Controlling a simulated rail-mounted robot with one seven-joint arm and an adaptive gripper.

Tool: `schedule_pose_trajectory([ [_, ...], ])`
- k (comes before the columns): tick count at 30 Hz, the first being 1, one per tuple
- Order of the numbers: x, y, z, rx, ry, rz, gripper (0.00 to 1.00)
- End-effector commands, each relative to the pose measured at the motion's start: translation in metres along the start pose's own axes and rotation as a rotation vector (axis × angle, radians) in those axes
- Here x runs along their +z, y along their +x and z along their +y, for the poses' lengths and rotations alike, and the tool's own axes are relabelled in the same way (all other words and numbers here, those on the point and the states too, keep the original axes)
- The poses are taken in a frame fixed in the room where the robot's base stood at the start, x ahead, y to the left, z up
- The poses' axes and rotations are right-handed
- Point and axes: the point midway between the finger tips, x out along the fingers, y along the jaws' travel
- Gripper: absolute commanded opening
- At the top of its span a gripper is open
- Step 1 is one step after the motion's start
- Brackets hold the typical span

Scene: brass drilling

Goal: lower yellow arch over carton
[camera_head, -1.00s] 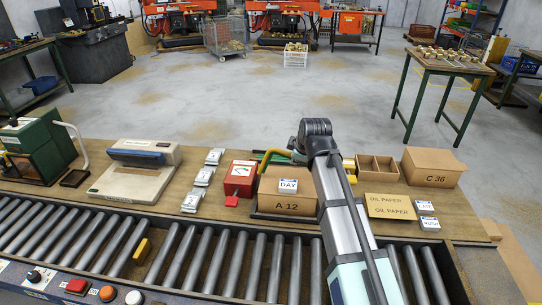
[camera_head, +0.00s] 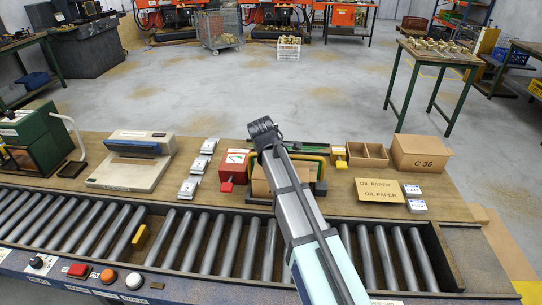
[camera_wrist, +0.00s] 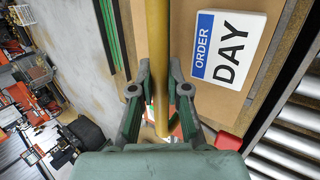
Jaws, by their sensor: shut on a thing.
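The yellow arch (camera_head: 323,163) shows at the right of my arm, behind and beside the carton (camera_head: 260,183), which my arm mostly covers. In the wrist view, the arch's yellow bar (camera_wrist: 156,45) runs between my gripper's (camera_wrist: 158,95) two fingers, which are shut on it. The bar passes over the carton's brown top (camera_wrist: 215,97), beside the white "ORDER DAY" card (camera_wrist: 228,48). I cannot tell whether the bar touches the carton. In the head view, my gripper is hidden behind my arm.
A red box with a dial (camera_head: 232,165) stands close at the left. An open divided tray (camera_head: 367,155), carton C 36 (camera_head: 420,153) and oil paper (camera_head: 392,191) are at the right. The roller conveyor (camera_head: 200,240) runs along the front.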

Motion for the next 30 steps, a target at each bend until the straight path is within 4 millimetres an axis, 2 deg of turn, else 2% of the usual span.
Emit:
schedule_pose_trajectory([
  [4, -0.001, 0.003, -0.003, -0.008, -0.002, -0.001, 0.0],
  [5, -0.001, 0.003, -0.003, -0.008, -0.002, -0.001, 0.25],
  [6, -0.001, 0.003, -0.003, -0.008, -0.002, 0.0, 0.4],
  [7, -0.001, 0.003, -0.003, -0.008, -0.002, 0.0, 0.41],
  [23, 0.0, -0.001, -0.003, -0.006, -0.001, 0.001, 0.41],
  [30, 0.0, -0.024, -0.003, -0.003, -0.001, 0.001, 0.41],
])
